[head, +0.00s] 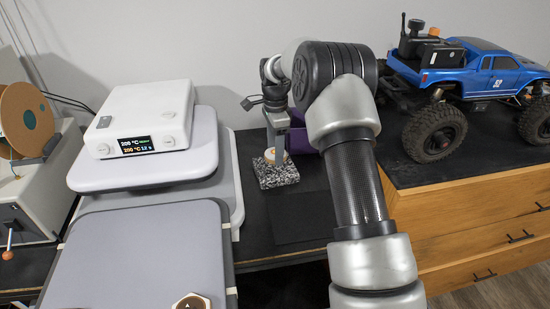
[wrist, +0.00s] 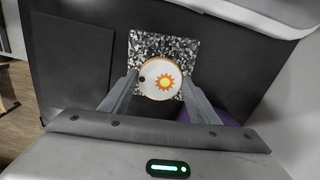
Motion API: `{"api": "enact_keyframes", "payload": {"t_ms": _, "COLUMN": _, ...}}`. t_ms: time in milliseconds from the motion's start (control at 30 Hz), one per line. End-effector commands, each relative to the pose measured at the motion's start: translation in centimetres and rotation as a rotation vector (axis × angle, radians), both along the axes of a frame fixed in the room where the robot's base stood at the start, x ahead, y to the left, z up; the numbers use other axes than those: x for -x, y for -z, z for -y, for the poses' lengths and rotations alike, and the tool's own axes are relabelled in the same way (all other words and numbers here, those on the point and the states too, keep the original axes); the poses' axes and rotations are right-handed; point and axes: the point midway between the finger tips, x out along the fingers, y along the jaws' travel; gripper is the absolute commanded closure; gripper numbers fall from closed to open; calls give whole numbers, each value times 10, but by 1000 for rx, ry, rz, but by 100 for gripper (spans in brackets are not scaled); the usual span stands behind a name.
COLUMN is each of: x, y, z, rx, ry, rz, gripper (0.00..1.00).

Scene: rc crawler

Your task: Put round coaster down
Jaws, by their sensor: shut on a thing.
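The round coaster (wrist: 161,80) is a pale disc with an orange sun print, a dark spot and a tan edge. It is between the fingers of my gripper (wrist: 161,92), which are shut on it. In the head view the coaster (head: 270,156) shows at the fingertips, over a speckled black-and-white square slab (head: 277,174). The slab (wrist: 158,46) shows behind the coaster in the wrist view too. I cannot tell whether the coaster touches the slab. My gripper (head: 275,155) points down from above.
A grey heat press (head: 150,240) with a white control box (head: 140,125) stands left of the slab. A purple object (head: 300,138) is close behind my gripper. A blue crawler truck (head: 480,75) stands on the wooden cabinet at right. A dark flat mat (head: 303,218) lies in front.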

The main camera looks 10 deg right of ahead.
Motion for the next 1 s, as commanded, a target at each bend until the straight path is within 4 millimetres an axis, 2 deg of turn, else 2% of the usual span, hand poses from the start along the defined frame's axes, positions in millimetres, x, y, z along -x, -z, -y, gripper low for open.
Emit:
{"api": "enact_keyframes", "payload": {"t_ms": 300, "x": 0, "y": 36, "z": 0, "rx": 0, "ry": 0, "rz": -1, "gripper": 66}}
{"api": "enact_keyframes", "payload": {"t_ms": 700, "x": 0, "y": 44, "z": 0, "rx": 1, "ry": -1, "rz": 0, "gripper": 66}}
{"api": "enact_keyframes", "payload": {"t_ms": 733, "x": 0, "y": 43, "z": 0, "rx": 1, "ry": -1, "rz": 1, "gripper": 41}}
{"api": "enact_keyframes", "payload": {"t_ms": 800, "x": 0, "y": 42, "z": 0, "rx": 1, "ry": -1, "rz": 0, "gripper": 29}}
{"api": "enact_keyframes", "payload": {"t_ms": 833, "x": 0, "y": 42, "z": 0, "rx": 1, "ry": -1, "rz": 0, "gripper": 26}}
{"api": "enact_keyframes", "payload": {"t_ms": 1000, "x": 0, "y": 42, "z": 0, "rx": 0, "ry": -1, "rz": 0, "gripper": 26}}
